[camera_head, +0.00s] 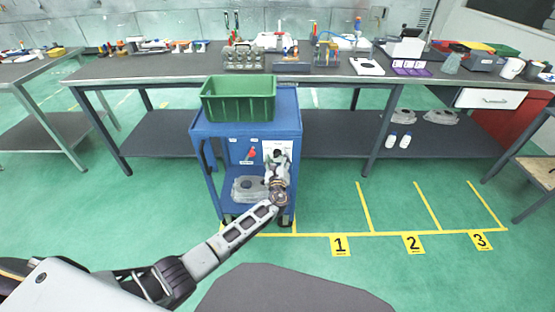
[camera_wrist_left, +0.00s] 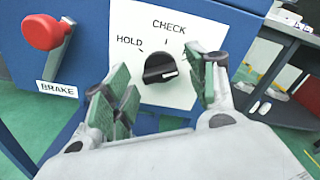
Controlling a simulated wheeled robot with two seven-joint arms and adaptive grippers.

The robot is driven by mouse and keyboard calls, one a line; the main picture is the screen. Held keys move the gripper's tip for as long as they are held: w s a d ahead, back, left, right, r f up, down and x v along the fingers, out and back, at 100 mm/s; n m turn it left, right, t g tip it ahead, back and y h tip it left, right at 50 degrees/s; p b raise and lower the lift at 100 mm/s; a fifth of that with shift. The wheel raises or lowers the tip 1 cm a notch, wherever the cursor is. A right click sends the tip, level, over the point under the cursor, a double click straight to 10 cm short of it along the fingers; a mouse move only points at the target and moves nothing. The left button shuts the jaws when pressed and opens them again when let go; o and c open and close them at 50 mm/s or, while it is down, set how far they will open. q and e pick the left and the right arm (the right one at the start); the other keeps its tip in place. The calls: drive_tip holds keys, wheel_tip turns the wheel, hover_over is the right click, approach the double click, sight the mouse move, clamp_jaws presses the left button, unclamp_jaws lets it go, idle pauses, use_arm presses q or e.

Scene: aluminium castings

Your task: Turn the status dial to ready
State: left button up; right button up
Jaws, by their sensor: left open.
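The status dial (camera_wrist_left: 160,67) is a black knob on a white plate (camera_wrist_left: 190,22) on the blue cart's front. The plate shows the words HOLD and CHECK; any further label is hidden behind a finger. A white mark shows at the knob's lower right. My left gripper (camera_wrist_left: 168,82) is open, its green-padded fingers on the left and right of the knob, with nothing between them that I can see gripped. Whether they touch the knob I cannot tell. My right gripper is out of view.
A red brake knob (camera_wrist_left: 43,32) sits left of the plate, above a BRAKE label (camera_wrist_left: 57,89). A green crate (camera_head: 238,106) stands on top of the cart (camera_head: 288,112). A grey casting (camera_head: 247,189) lies on its lower shelf.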

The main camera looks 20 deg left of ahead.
use_arm(q)
drive_tip(key=v, duration=1.1)
drive_tip(key=shift+s, duration=0.35)
drive_tip(key=shift+d, duration=0.1)
drive_tip(key=shift+n, duration=0.4)
drive_tip(key=s+a+f+n+g+h, duration=0.1)
drive_tip(key=s+f+n+g+h, duration=0.15)
drive_tip(key=f+n+g, duration=0.5)
drive_tip(key=s+a+f+n+g+h, duration=0.15)
drive_tip(key=s+f+n, duration=0.25)
drive_tip(key=f+n, duration=0.7)
drive_tip(key=s+f+n+g, duration=0.1)
drive_tip(key=s+f+g, duration=0.1)
drive_tip(key=s+f, duration=0.3)
drive_tip(key=s+f+n+g+h+p, duration=0.1)
drive_tip(key=s+f, duration=0.4)
drive_tip(key=s, duration=0.8)
drive_tip(key=s+a+f+n+g, duration=0.1)
drive_tip(key=s+f+n+g, duration=0.2)
drive_tip(key=s, duration=0.6)
wheel_tip(320, 180, down, 2)
drive_tip(key=shift+s+f+p, duration=0.1)
drive_tip(key=shift+s+p, duration=0.2)
drive_tip(key=shift+s, duration=0.1)
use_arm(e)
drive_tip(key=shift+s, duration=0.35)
